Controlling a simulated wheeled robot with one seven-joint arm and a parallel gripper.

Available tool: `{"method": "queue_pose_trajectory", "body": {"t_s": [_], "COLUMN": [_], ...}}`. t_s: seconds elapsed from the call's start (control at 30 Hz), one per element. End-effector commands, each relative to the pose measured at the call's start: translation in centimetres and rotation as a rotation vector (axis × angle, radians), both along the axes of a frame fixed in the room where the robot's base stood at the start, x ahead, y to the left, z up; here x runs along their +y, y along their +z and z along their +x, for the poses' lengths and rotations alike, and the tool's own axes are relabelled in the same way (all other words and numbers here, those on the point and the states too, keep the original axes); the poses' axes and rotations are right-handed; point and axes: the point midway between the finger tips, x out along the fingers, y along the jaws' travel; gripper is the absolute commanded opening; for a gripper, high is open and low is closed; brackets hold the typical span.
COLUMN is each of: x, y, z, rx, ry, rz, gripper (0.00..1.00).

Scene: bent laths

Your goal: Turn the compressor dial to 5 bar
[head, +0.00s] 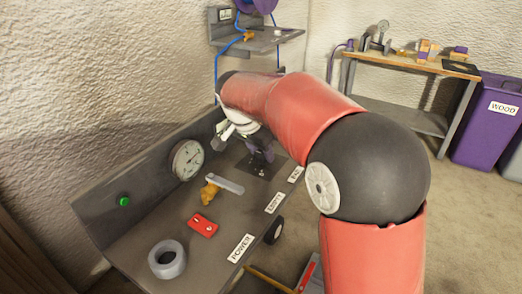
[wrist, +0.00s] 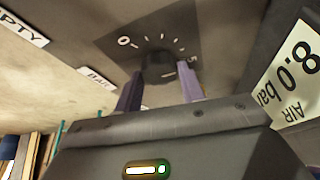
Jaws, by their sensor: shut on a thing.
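The compressor dial (wrist: 157,62) is a dark round knob on a dark plate (wrist: 112,45) with white scale marks, a 0 at the left end and a 5 at the right. My gripper (wrist: 161,82) has its two purple fingers on either side of the knob and is shut on it. A short light mark shows near the knob's lower right edge; I cannot tell surely whether it is the pointer. In the head view my gripper (head: 262,154) reaches down to the bench (head: 150,232), and the knob is hidden behind it.
A white panel (wrist: 292,75) reads "8.0 bar" and "AIR". On the bench are a round gauge (head: 187,160), a green button (head: 124,200), a yellow valve with grey lever (head: 209,193), a red block (head: 203,225) and a grey ring (head: 167,260). A worktable (head: 400,66) and purple bin (head: 488,125) stand behind.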

Motion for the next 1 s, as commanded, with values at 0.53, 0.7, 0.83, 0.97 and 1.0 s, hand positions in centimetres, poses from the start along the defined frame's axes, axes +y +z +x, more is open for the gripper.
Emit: {"method": "queue_pose_trajectory", "body": {"t_s": [0.53,0.7,0.83,0.97,1.0], "x": [0.25,0.26,0.26,0.27,0.27], "y": [-0.02,-0.05,-0.07,-0.10,-0.11], "z": [0.16,0.19,0.19,0.19,0.20], "rx": [0.003,0.002,0.003,0.003,0.003], "ry": [-0.401,-0.459,-0.482,-0.492,-0.493], "rz": [0.000,0.001,0.002,0.002,0.003], "gripper": [0.17,0.17,0.17,0.17,0.17]}}
